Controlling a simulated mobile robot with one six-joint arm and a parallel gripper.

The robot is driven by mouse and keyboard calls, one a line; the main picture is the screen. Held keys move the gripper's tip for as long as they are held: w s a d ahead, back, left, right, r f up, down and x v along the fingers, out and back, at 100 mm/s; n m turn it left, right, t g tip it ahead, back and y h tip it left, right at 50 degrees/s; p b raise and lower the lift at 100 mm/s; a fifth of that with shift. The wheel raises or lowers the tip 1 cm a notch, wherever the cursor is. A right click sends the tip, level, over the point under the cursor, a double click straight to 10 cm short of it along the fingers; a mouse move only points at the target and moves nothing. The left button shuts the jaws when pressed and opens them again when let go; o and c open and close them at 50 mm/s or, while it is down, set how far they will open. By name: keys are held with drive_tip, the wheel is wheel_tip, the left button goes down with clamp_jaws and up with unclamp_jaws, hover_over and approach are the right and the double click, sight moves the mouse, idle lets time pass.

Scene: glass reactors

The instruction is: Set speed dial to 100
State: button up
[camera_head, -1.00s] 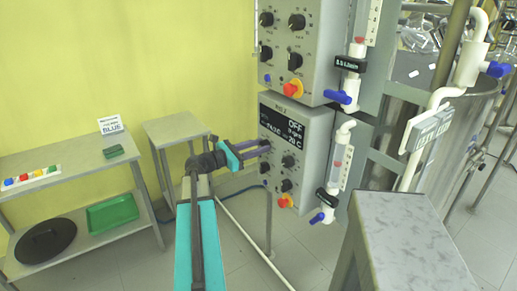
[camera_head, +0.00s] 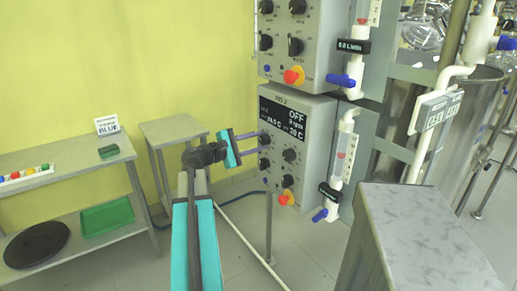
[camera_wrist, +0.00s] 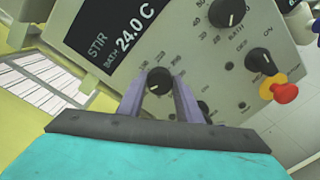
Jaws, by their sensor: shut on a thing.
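The grey control box (camera_head: 309,121) hangs at the centre of the head view. In the wrist view my gripper (camera_wrist: 160,88) is shut on a small black dial (camera_wrist: 159,78), one finger on each side. The dial sits just below the display (camera_wrist: 108,32), which shows STIR and BATH 24.0 C. The held dial's label is not readable, and its pointer setting cannot be told.
Other black knobs (camera_head: 289,155) and a red-yellow button (camera_head: 286,198) sit close by on the panel. A second control box (camera_head: 325,50) is directly above. A grey pedestal (camera_head: 425,235) stands front right. Shelves (camera_head: 75,155) stand left.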

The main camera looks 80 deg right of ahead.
drive_tip(key=m+b, duration=0.2)
drive_tip(key=m, duration=0.1)
drive_tip(key=shift+f, duration=0.25)
drive_tip(key=shift+a+r+m+b, duration=0.1)
drive_tip(key=shift+m+b, duration=0.5)
drive_tip(key=shift+b, duration=0.1)
drive_tip(key=o, duration=1)
drive_tip(key=shift+r, duration=0.1)
drive_tip(key=shift+o, duration=0.2)
drive_tip(key=v, duration=1.3)
drive_tip(key=shift+w+a, duration=0.15)
drive_tip(key=shift+a, duration=0.15)
